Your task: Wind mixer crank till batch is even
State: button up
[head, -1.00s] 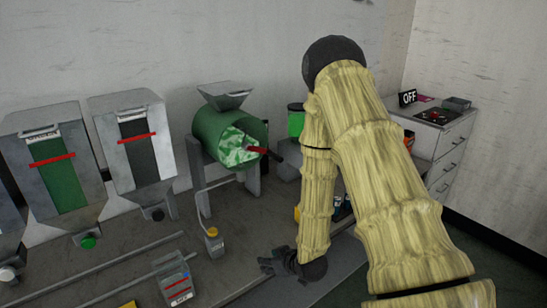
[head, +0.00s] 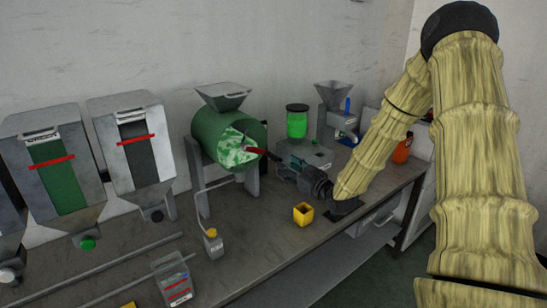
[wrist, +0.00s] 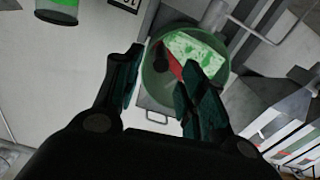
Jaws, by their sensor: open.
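The mixer is a green drum (head: 215,125) on grey legs, with a grey hopper on top. Its front face shows a patchy green and white batch (head: 236,148), unevenly mixed. The red crank (head: 258,152) sticks out from the front of the drum towards my gripper (head: 284,170). In the wrist view, my gripper (wrist: 160,72) is open, and the red crank (wrist: 173,63) shows between and beyond its fingers. The right finger overlaps part of the drum (wrist: 158,88). Whether the fingers touch the crank, I cannot tell.
A small yellow box (head: 303,214) sits on the bench below my gripper. A green-filled jar (head: 297,123) and a small grey machine with a funnel (head: 334,95) stand behind it.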

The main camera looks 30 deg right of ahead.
aim_at(273, 157)
jog(key=w+p, duration=0.1)
jog(key=w, duration=0.5)
jog(key=w+p, duration=0.1)
jog(key=w, duration=0.2)
jog(key=shift+a+p, duration=0.3)
jog(key=shift+a, duration=0.1)
grip_shut()
